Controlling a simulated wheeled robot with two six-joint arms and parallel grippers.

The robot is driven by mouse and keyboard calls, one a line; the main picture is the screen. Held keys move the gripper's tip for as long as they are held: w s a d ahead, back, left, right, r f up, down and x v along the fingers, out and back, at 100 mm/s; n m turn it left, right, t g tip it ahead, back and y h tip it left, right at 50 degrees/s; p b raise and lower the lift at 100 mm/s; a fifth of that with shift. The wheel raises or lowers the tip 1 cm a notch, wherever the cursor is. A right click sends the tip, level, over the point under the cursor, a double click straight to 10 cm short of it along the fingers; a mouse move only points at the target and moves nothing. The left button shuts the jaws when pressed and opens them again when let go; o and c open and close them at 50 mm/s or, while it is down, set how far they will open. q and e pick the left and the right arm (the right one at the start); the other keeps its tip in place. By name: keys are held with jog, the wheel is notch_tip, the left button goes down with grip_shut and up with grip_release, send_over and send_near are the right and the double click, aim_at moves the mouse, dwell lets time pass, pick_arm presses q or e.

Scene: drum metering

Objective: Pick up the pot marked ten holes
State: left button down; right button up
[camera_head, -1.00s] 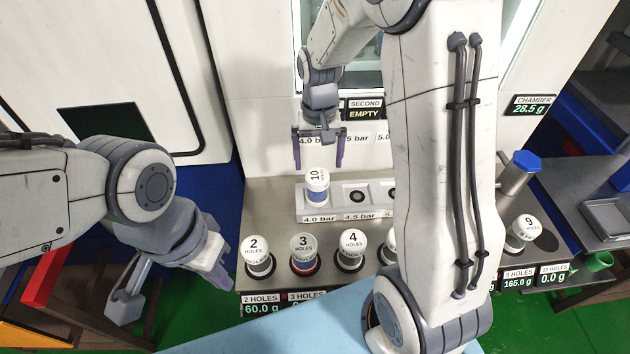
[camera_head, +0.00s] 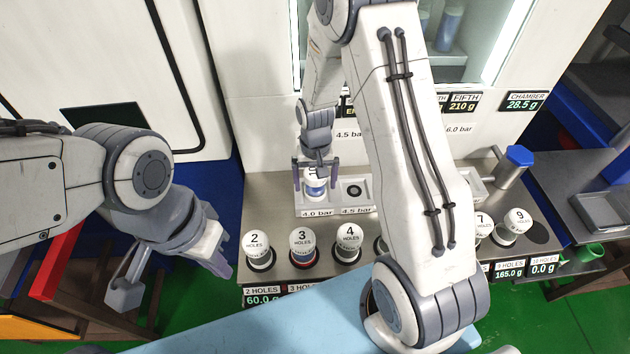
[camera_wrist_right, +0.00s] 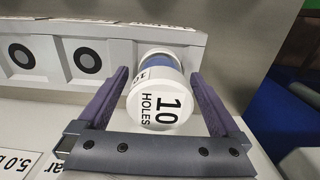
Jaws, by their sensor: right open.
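The pot marked ten holes (camera_head: 315,186) has a white lid and a blue band. It sits in the leftmost place of the pressure rack (camera_head: 319,211), above the 4.0 bar label. In the right wrist view the pot (camera_wrist_right: 157,98) shows "10 HOLES" on its lid and lies between two purple fingers. My right gripper (camera_head: 316,178) is open, with a finger on each side of the pot; gaps show beside the lid. My left gripper (camera_head: 222,258) hangs at the left, away from the pots; its finger gap is unclear.
Pots marked 2 (camera_head: 257,247), 3 (camera_head: 302,245) and 4 (camera_head: 348,243) stand in the front row. Pots marked 7 (camera_head: 484,224) and 9 (camera_head: 516,221) stand at the right. My right arm hides the middle. The rack place at 4.5 bar (camera_head: 354,191) is empty.

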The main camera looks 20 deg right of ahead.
jog(key=shift+c, duration=0.3)
jog(key=c, duration=1.5)
grip_shut()
jog(key=shift+r, duration=0.1)
